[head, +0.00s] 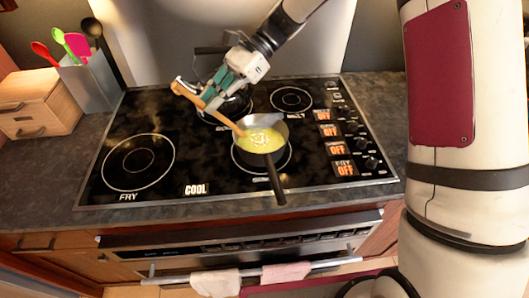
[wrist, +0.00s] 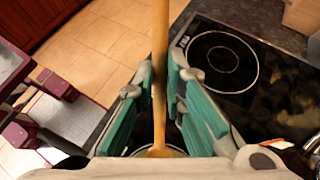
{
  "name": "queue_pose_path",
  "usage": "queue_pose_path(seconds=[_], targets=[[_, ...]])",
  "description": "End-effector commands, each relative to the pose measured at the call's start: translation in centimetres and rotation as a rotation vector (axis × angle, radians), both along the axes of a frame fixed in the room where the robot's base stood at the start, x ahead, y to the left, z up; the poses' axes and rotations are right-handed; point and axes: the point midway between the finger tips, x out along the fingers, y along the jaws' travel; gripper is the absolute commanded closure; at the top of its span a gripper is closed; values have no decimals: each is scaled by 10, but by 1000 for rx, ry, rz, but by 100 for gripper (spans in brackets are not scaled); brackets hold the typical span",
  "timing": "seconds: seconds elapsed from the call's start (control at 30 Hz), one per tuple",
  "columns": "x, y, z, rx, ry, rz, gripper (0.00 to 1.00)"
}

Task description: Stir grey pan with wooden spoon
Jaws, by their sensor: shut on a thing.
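The grey pan (head: 279,148) stands on the front middle burner of the black cooktop, its dark handle pointing to the front. It holds a yellow food with pale bits. The wooden spoon (head: 222,119) slants from the upper left down into the pan, its lower end in or at the food. In the wrist view the spoon (wrist: 160,50) runs upright between the fingers. My gripper (head: 215,92) is shut on the spoon's shaft, above and behind the pan to the left. In the wrist view my gripper (wrist: 159,95) has its teal fingers on both sides of the shaft. The pan is mostly hidden there.
A utensil holder (head: 88,82) and a wooden box (head: 38,103) are at the left. The front left burner (head: 138,161) is empty. Knobs (head: 367,143) line the right side.

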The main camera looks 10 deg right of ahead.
Motion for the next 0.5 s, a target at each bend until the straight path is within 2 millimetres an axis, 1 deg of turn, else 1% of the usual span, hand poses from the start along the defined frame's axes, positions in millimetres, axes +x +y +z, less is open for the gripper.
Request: queue_pose_path(seconds=[0.17,0.5], targets=[[0,0,4,0,-1,1,100],[0,0,33,0,-2,0,100]])
